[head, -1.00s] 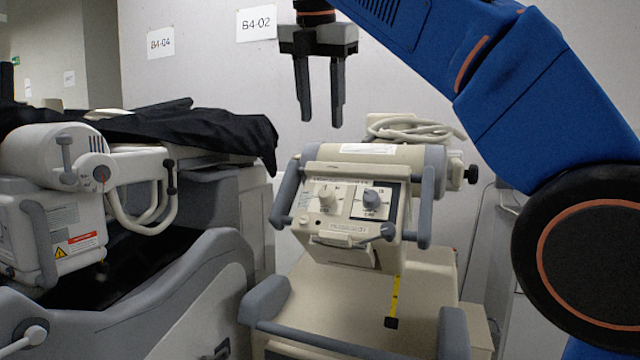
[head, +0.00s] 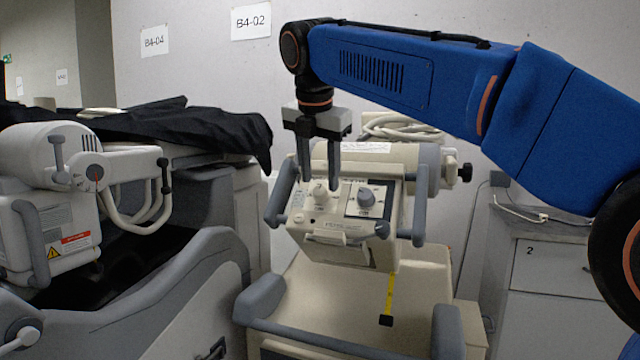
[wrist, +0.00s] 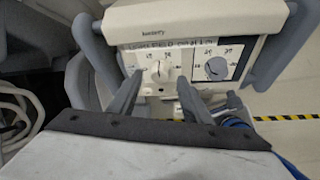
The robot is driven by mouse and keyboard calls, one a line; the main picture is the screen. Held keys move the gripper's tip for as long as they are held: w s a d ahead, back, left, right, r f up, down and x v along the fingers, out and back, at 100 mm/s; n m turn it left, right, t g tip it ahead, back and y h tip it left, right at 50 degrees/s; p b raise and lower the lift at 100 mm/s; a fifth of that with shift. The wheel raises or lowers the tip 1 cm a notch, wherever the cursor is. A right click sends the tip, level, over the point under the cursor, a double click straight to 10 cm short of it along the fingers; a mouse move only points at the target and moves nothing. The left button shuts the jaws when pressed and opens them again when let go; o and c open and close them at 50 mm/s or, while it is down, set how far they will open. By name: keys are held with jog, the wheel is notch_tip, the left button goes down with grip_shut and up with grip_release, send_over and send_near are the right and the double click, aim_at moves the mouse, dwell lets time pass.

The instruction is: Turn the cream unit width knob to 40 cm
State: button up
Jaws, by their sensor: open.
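The cream unit (head: 345,242) has a sloped front panel with two knobs. A pale knob (head: 320,194) is on the left and a grey knob (head: 366,197) on a dark-framed plate is on the right. In the wrist view the pale knob (wrist: 160,71) and the grey knob (wrist: 216,68) both show, with dial marks too small to read. Which one is labelled width I cannot tell. My gripper (head: 320,177) is open and empty, pointing down at the pale knob. In the wrist view its fingertips (wrist: 160,82) lie to either side of and below that knob; contact is unclear.
Grey handles (head: 420,205) flank the panel. A yellow tape (head: 390,294) hangs below it. A second cart (head: 60,215) with a black cover (head: 190,130) stands left. Cables (head: 400,128) lie on top behind. A cabinet (head: 545,290) stands right.

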aim_at(321, 193)
jog(key=shift+x, duration=1.35)
jog(key=c, duration=1)
jog(key=shift+c, duration=0.2)
